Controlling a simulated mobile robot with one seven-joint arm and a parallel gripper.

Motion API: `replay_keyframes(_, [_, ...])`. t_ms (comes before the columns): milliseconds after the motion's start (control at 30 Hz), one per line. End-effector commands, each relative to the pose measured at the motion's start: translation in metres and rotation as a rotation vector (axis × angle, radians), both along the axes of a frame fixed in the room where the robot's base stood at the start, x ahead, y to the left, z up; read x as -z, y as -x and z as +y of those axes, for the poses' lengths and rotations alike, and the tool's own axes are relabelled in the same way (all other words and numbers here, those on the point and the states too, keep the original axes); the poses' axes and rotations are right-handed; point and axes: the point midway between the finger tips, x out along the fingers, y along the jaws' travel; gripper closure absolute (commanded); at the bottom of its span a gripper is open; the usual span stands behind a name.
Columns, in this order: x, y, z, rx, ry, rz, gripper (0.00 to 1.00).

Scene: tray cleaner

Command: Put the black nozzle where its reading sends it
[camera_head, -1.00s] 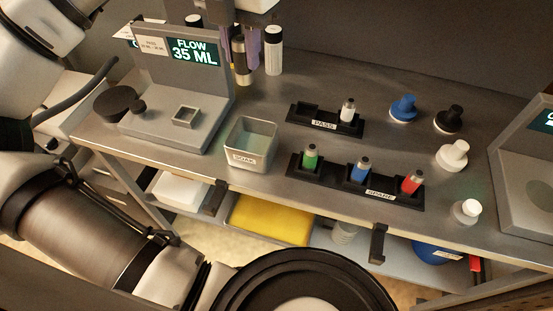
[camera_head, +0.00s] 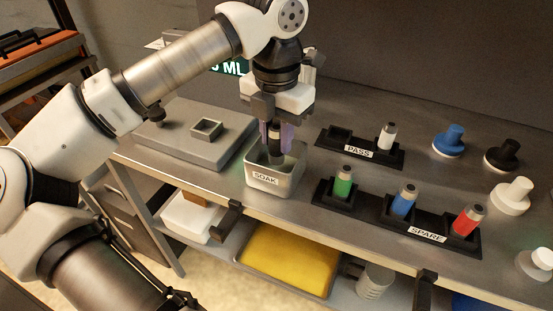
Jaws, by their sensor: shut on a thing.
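My gripper (camera_head: 276,138) points down over the grey SOAK bin (camera_head: 275,182), with its purple fingers shut on the black nozzle (camera_head: 275,154). The nozzle hangs upright. Its lower end shows within the bin's mouth; whether it touches the bottom I cannot tell. The flow display (camera_head: 232,68) is mostly hidden behind my arm, and only "5 ML" shows. The PASS rack (camera_head: 360,152) has one white-topped nozzle (camera_head: 387,136) at right and an empty left slot. The SPARE rack (camera_head: 428,236) holds a blue nozzle (camera_head: 403,200) and a red nozzle (camera_head: 467,219).
A green nozzle (camera_head: 343,181) stands in a black holder right of the bin. The grey test stand (camera_head: 180,140) with its square socket is at left. Blue (camera_head: 449,140), black (camera_head: 502,155) and white (camera_head: 512,196) knobs stand at right. A yellow tray lies below.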

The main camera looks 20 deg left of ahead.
Motion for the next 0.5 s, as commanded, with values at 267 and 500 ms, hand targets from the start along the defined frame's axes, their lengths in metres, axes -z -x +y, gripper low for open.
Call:
replay_keyframes(267, [0.039,0.0,0.0,0.0,0.0,0.001,1.0])
replay_keyframes(500, [0.037,0.0,0.0,0.0,0.0,0.001,1.0])
